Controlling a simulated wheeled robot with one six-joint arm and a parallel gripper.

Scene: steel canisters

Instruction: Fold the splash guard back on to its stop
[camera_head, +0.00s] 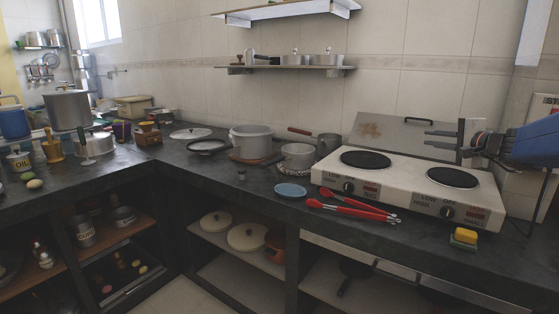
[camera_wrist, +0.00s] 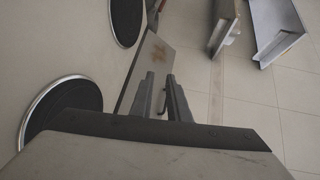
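The splash guard (camera_head: 395,133) is a flat grey metal panel with a brown stain, standing along the back edge of the white two-plate stove (camera_head: 330,178). Its black handle (camera_head: 418,121) is at the top edge. I cannot tell its exact tilt. My gripper (camera_head: 428,139) is open and empty, pointing left in front of the guard's right part, below the handle in the picture. In the wrist view the guard (camera_wrist: 146,68) lies beyond my fingers (camera_wrist: 160,77), and the handle (camera_wrist: 163,101) shows between them. I see no contact.
Red tongs (camera_head: 352,208), a blue plate (camera_head: 291,191) and a yellow sponge (camera_head: 465,237) lie before the stove. Pots (camera_head: 298,157) stand left of it. A wall shelf (camera_head: 285,67) hangs above.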

